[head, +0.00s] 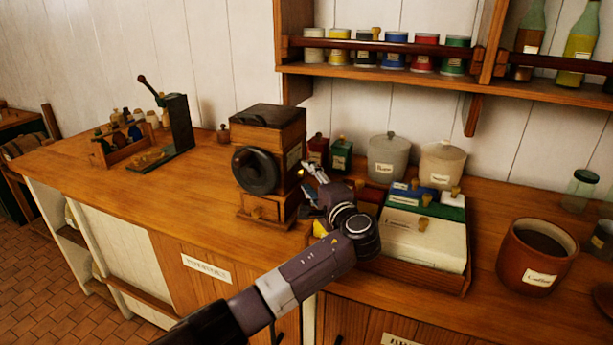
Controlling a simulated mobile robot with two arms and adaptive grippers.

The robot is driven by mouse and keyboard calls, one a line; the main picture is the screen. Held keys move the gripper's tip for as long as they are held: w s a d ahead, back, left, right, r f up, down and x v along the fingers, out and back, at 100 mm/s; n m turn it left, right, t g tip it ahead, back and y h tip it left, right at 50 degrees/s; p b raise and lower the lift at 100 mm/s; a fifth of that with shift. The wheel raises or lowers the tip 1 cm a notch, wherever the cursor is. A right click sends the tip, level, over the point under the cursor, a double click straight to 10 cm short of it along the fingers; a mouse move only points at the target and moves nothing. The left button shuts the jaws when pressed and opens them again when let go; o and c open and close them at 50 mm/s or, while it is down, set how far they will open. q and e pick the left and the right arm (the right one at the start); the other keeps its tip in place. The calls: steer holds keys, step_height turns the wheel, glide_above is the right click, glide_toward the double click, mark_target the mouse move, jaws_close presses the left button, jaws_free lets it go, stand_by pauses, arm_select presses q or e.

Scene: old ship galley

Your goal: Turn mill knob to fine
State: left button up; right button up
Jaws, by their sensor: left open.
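The wooden mill (282,135) stands on the counter, with a dark lid on top, a pale label on its right part and a small drawer at its base. A large round black wheel or knob (255,172) with a small brown handle is on its front left. No fine or coarse marking can be read from here. My left gripper (312,171) is open just right of the mill, its fingers pointing at the mill's right side. Whether it touches the mill cannot be told. My gripper and wrist hide part of what is behind. My right gripper is not in view.
A wooden box with labelled cards (422,238) lies right of my wrist. Red and green tins (341,155) and lidded jars (388,157) stand behind. A brown pot (535,255) is at right. A black lever press (180,125) stands at left.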

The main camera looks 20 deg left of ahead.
arm_select(q)
steer(key=v, duration=0.9)
steer(key=shift+s+d, duration=0.25)
steer(key=shift+d, duration=0.05)
steer(key=shift+f, duration=0.1)
